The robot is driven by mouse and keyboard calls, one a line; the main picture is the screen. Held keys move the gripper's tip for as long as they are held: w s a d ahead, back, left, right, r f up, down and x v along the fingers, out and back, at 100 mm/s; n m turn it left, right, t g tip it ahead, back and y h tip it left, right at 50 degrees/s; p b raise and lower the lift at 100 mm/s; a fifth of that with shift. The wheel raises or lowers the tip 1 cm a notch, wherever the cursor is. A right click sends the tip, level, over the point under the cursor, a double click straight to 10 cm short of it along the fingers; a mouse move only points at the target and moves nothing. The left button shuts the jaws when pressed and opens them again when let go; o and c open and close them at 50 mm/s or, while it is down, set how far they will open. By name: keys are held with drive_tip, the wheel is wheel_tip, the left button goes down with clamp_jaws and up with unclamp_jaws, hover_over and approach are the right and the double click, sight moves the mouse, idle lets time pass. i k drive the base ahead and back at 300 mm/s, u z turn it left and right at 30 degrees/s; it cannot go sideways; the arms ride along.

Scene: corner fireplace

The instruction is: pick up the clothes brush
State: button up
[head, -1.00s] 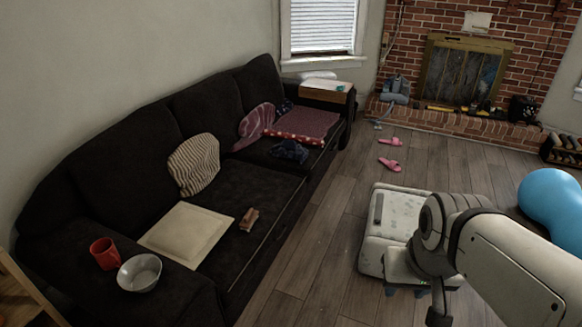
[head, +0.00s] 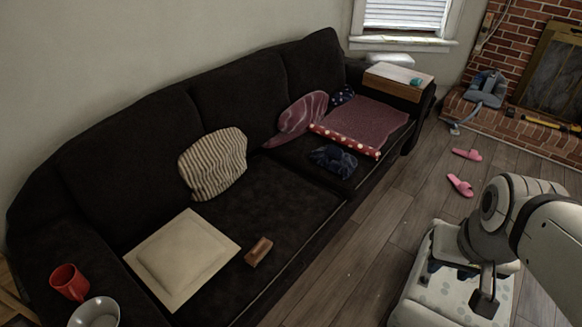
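A small brown wooden block-like thing, which looks like the clothes brush (head: 258,252), lies on the front part of the dark sofa's seat, just right of a cream square cushion (head: 183,258). Its bristles cannot be made out. My arm reaches in from the right edge. The dark end of it, which looks like my gripper (head: 485,297), hangs low over my pale base, well to the right of the brush and apart from it. Its fingers are too small and dark to show whether they are open or shut.
The black sofa (head: 290,215) also holds a striped pillow (head: 213,163), a dark crumpled cloth (head: 333,161), a red mug (head: 70,282) and a metal bowl (head: 95,313). Pink slippers (head: 461,185) lie on the wooden floor. Floor between sofa and my base is clear.

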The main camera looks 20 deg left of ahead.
sight(264, 246)
drive_tip(key=u, duration=0.55)
drive_tip(key=i, duration=0.9)
drive_tip(key=u, duration=0.5)
drive_tip(key=k, duration=0.85)
drive_tip(key=u, duration=0.2)
drive_tip(key=i, duration=0.85)
drive_tip(key=z, duration=0.05)
